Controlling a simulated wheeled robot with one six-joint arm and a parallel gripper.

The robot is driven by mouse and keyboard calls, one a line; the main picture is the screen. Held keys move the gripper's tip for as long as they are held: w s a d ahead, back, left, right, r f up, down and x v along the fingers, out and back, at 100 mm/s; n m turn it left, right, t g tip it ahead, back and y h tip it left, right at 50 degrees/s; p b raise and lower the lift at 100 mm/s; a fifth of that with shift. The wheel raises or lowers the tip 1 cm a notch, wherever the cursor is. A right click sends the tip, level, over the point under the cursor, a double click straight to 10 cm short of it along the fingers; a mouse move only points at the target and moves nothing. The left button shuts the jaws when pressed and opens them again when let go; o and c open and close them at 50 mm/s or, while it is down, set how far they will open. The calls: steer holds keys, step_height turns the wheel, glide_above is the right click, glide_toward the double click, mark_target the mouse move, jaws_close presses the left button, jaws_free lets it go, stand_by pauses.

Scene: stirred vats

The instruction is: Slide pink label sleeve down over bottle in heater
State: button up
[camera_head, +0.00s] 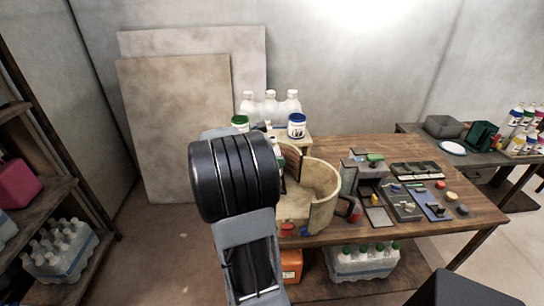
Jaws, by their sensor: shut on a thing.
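My arm's large black joint covers the left end of the bench, and I cannot make out my gripper's fingers behind it. A round beige open-topped vessel (322,190) with a thick curved wall stands on the bench just right of my arm. It may be the heater, but I cannot tell. Its left part and much of its inside are hidden by my arm. I cannot make out a pink label sleeve or a bottle inside the vessel. A green-capped jar (240,122) and a blue-capped white jar (296,127) stand behind the arm and vessel.
Several clear bottles (270,107) stand at the back. Trays and small parts, including a blue tray (432,205), crowd the wooden bench (465,225) to the right. A shelf with a pink container (18,183) is at the left. Boards (165,120) lean on the wall.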

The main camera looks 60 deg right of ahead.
steer(key=o, duration=0.7)
steer(key=v, duration=1.4)
steer(key=shift+s, duration=0.1)
stand_by(0.3)
